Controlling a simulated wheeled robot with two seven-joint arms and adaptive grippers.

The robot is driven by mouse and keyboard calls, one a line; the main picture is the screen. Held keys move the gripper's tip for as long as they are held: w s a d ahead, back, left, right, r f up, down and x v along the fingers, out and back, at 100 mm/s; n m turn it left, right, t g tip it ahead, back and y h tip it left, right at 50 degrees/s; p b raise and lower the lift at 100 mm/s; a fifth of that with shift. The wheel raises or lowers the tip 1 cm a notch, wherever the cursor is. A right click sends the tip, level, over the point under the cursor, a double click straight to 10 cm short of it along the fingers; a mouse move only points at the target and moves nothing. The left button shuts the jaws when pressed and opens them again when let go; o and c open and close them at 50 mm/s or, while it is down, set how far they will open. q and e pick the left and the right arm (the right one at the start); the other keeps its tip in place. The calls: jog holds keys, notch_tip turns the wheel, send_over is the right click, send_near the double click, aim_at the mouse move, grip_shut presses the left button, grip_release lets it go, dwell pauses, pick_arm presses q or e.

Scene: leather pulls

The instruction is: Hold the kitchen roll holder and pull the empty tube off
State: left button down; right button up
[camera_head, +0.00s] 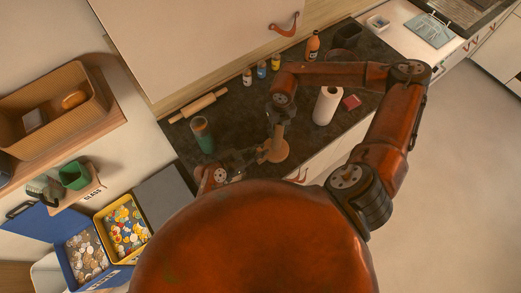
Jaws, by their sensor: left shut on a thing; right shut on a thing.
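The kitchen roll holder (278,152) shows as a round, light-brown wooden base on the dark counter. A paler upright piece above it looks like the empty tube (278,133), partly hidden by my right gripper. My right gripper (277,120) reaches down from above and is shut on the tube's upper part. My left gripper (257,157) comes in low from the left and is shut on the holder near its base. The fingers are small and dark, so the exact contacts are hard to see. I cannot tell how far the tube sits on the post.
A white kitchen roll (327,105) stands right of the holder beside a red box (351,102). A green-brown jar (202,134) and a rolling pin (199,106) are at left. Small bottles (261,70) and an orange bottle (313,45) line the back. The counter's front edge is close.

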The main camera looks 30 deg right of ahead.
notch_tip(320, 180, up, 14)
jog(key=shift+r, duration=0.15)
dwell(0.9)
pick_arm(q)
jog(key=c, duration=1.8)
grip_release()
jog(key=v, duration=1.2)
jog(key=shift+f, duration=0.1)
